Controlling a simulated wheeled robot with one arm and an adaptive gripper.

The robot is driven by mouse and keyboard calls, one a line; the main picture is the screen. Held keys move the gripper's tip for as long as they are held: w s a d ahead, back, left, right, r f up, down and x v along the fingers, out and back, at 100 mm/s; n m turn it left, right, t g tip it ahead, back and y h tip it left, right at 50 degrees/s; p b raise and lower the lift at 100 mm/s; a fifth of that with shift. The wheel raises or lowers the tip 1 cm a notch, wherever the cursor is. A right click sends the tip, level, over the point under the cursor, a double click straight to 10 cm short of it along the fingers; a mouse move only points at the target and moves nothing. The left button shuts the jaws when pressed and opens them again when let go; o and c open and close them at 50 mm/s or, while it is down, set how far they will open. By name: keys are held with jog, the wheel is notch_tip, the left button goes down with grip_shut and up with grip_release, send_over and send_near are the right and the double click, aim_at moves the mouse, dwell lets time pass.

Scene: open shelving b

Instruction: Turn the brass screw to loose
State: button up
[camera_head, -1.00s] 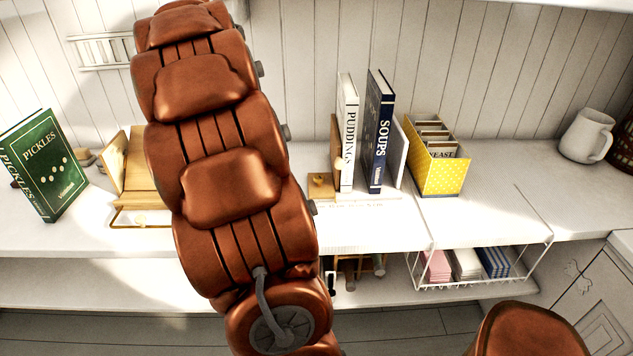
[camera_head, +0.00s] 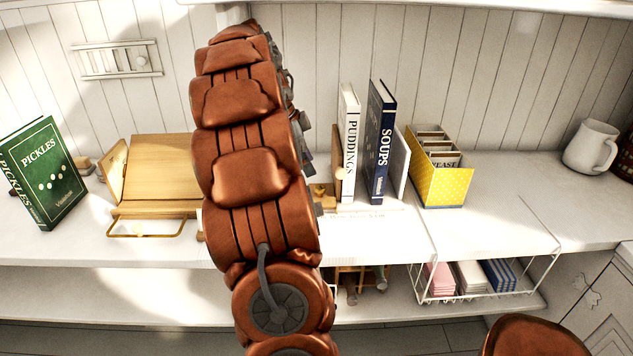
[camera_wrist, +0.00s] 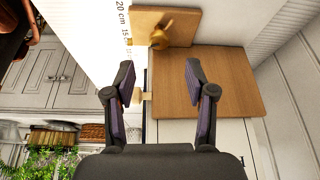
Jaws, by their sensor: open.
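The brass screw (camera_wrist: 161,38) shows in the wrist view as a rounded knob with a wing, on a small wooden block (camera_wrist: 180,22) beside a printed centimetre scale. My gripper (camera_wrist: 160,72) is open and empty. The screw lies beyond its fingertips, roughly in line with the gap between them. In the head view a brass-coloured part (camera_head: 320,190) shows beside my arm, left of the books. My gripper is hidden there by my arm.
White PUDDINGS (camera_head: 349,145) and blue SOUPS (camera_head: 380,140) books stand close to the right of my arm. A yellow box (camera_head: 447,187) is farther right. A wooden stand (camera_head: 160,165) and green PICKLES book (camera_head: 45,175) are left. A wire basket (camera_head: 490,280) hangs below.

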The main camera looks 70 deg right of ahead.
aim_at(320, 186)
jog(key=x, duration=0.6)
jog(key=shift+s+f, duration=0.2)
jog(key=shift+f, duration=0.15)
jog(key=shift+c, duration=0.2)
grip_shut()
